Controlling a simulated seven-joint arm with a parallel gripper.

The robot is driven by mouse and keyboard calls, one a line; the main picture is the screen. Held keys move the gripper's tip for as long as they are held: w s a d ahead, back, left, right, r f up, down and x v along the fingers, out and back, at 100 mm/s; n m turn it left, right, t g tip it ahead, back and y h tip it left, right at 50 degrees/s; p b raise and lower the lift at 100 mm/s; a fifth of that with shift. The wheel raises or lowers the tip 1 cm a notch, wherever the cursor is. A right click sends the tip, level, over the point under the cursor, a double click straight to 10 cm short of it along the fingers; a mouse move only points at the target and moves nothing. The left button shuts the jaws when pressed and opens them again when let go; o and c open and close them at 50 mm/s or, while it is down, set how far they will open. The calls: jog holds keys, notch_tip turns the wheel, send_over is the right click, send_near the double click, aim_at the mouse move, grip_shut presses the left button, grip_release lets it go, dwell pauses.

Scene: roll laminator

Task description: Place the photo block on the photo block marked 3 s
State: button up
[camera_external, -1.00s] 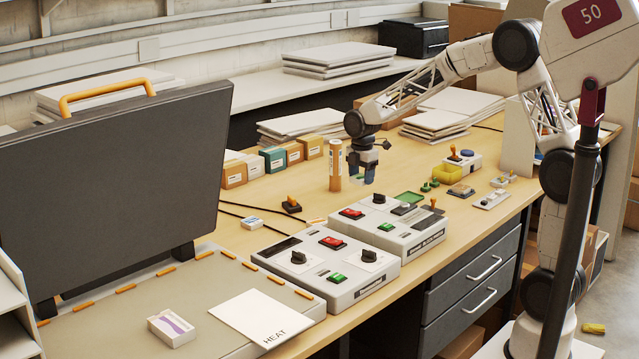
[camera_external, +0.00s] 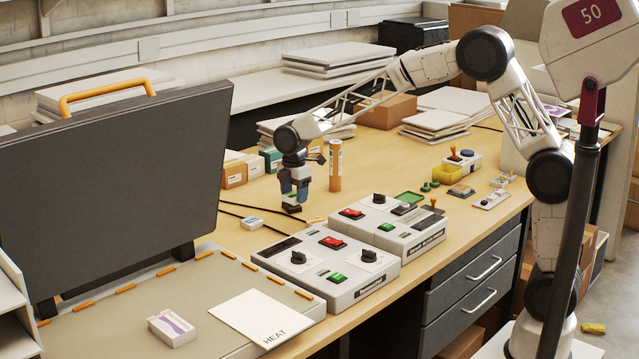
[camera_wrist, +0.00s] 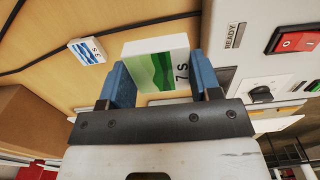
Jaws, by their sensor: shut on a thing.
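My gripper (camera_external: 293,190) has blue fingers shut on a white photo block (camera_wrist: 158,65) with a green wavy picture and the mark "7 s". It holds this block above the wooden table. The photo block marked 3 s (camera_wrist: 87,51), white with a blue wave picture, lies flat on the table and is apart from the held block. In the external view the 3 s block (camera_external: 251,222) lies to the left of and nearer the camera than my gripper. The held block is mostly hidden there by the fingers.
Two control boxes (camera_external: 325,262) (camera_external: 390,225) with switches and knobs stand right of the 3 s block. An orange cylinder (camera_external: 335,165) stands behind my gripper. Black cables (camera_external: 238,204) cross the table nearby. A purple-marked block (camera_external: 172,329) lies on the grey press bed.

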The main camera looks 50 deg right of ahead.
notch_tip(320, 180, down, 5)
dwell(0.3)
jog(key=shift+w, duration=0.1)
send_over(252, 221)
jog(key=shift+w+f, duration=0.1)
jog(key=shift+f, duration=0.65)
dwell(0.3)
jog(key=shift+f, duration=1.7)
jog(key=shift+f, duration=0.15)
